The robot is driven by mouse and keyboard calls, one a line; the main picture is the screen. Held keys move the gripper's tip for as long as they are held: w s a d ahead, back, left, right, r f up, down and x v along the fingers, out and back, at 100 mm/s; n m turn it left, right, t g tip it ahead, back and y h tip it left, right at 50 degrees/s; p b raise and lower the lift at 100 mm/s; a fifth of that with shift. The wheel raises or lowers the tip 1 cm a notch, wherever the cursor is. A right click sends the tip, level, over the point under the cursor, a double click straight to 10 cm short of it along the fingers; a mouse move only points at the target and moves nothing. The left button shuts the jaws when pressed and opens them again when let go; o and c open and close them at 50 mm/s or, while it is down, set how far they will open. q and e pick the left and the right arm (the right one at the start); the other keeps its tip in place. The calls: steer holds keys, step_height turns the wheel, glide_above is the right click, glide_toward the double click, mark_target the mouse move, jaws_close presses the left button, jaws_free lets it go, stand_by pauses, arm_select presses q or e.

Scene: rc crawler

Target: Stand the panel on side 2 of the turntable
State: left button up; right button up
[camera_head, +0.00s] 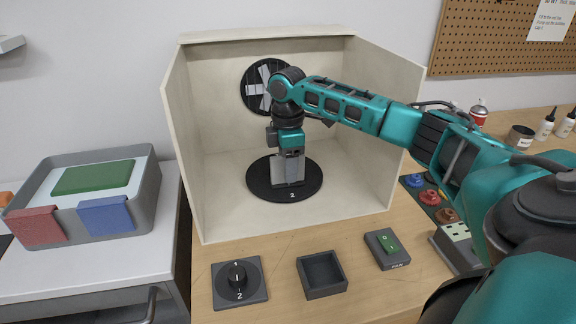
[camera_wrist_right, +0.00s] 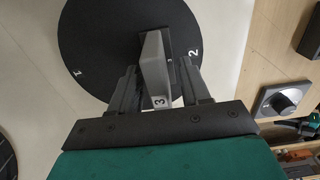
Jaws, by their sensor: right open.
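The black round turntable (camera_head: 312,190) lies on the floor of the open cream booth, with a white 2 on its front rim. It also shows in the wrist view (camera_wrist_right: 100,40), with marks 1 and 2. A grey panel (camera_head: 291,170) stands upright on the turntable, on the side marked 2. In the wrist view the grey panel (camera_wrist_right: 153,60) has a tab marked 3. My right gripper (camera_wrist_right: 158,80) points down over the panel, open, with one finger on each side of it. Contact with the fingers cannot be told. My left gripper is not in view.
The booth wall (camera_head: 183,150) stands close around the turntable. A fan (camera_head: 252,88) is in its back wall. A grey bin (camera_head: 150,190) with coloured panels stands left.

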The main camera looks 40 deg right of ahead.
step_height(320, 180, up, 12)
steer(key=shift+f, duration=0.1)
stand_by(0.8)
